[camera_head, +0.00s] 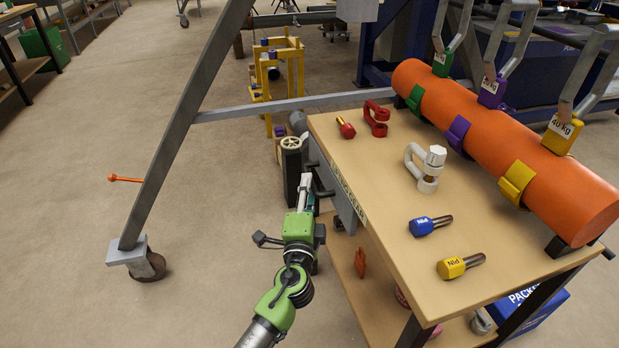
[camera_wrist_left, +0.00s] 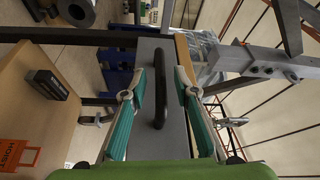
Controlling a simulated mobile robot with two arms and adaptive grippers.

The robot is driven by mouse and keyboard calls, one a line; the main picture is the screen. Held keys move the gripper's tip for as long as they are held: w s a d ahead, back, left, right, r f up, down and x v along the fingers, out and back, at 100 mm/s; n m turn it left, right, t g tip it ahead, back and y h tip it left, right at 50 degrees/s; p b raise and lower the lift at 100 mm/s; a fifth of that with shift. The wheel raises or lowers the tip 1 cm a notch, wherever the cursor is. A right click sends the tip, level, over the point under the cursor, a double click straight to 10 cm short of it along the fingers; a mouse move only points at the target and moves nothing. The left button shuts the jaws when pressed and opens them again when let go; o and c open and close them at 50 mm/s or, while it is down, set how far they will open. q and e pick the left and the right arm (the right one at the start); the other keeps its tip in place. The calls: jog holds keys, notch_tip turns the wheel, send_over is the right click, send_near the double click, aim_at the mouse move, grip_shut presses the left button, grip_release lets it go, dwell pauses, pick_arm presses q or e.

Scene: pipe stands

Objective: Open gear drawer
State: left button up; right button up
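The gear drawer (camera_head: 345,198) is a grey box under the left edge of the wooden table, below a label strip. Its grey front (camera_wrist_left: 174,125) fills the middle of the left wrist view, with a black bar handle (camera_wrist_left: 161,88) on it. My left gripper (camera_head: 306,186) is beside the drawer's handle side in the head view. In the left wrist view its two teal fingers (camera_wrist_left: 160,95) are spread apart, with the handle between them in the picture. I see no clear contact with the handle. My right gripper is not in view.
The table (camera_head: 385,190) carries red, white, blue and yellow shackles and pins. An orange pipe (camera_head: 500,140) lies along its right side. A grey slanted stand leg (camera_head: 185,130) with a caster rises left of my arm. Floor (camera_head: 80,250) on the left is open.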

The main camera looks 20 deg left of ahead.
pick_arm(q)
jog(key=shift+x, duration=1.95)
grip_shut()
jog(key=shift+a, duration=0.1)
